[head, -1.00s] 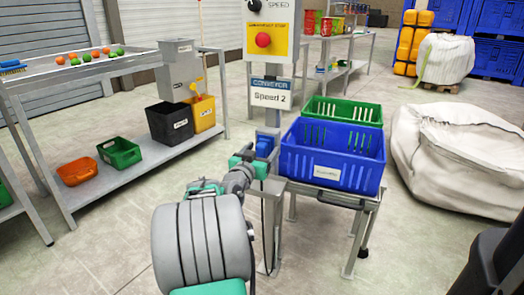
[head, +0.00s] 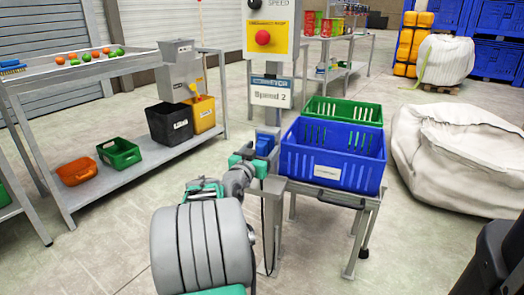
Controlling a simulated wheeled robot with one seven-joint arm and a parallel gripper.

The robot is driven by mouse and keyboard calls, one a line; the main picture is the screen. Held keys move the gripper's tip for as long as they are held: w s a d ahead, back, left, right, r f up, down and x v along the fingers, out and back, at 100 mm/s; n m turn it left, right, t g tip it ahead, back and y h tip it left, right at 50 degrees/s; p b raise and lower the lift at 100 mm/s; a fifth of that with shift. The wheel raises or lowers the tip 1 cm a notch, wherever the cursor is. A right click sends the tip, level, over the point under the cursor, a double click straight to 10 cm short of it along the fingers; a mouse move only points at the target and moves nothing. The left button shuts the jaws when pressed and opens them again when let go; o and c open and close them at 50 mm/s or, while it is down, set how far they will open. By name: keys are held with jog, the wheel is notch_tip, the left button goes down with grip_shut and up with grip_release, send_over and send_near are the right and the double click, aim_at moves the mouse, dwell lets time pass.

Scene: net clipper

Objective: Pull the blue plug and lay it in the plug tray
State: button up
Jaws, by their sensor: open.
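The blue plug (head: 265,145) shows as a small blue block at the grey post below the conveyor speed sign. My gripper (head: 248,162), with green fingers, is open just in front of the plug and hides its lower part. I cannot tell whether the fingers are around the plug or short of it, or whether they touch it. I cannot pick out a plug tray for certain; my arm and gripper cover part of the area around the post.
A blue crate (head: 332,158) and a green crate (head: 345,111) stand on a metal stand close right of my gripper. A sign reading Speed 2 (head: 271,93) and a red stop button (head: 263,38) are above. A workbench (head: 110,70) is at left. Open floor lies between.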

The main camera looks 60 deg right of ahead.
aim_at(259, 152)
jog(key=shift+c, duration=0.5)
grip_shut()
dwell(0.3)
jog(key=shift+s+a+b, duration=0.2)
jog(key=shift+a+b, duration=0.85)
jog(key=shift+a, duration=1.95)
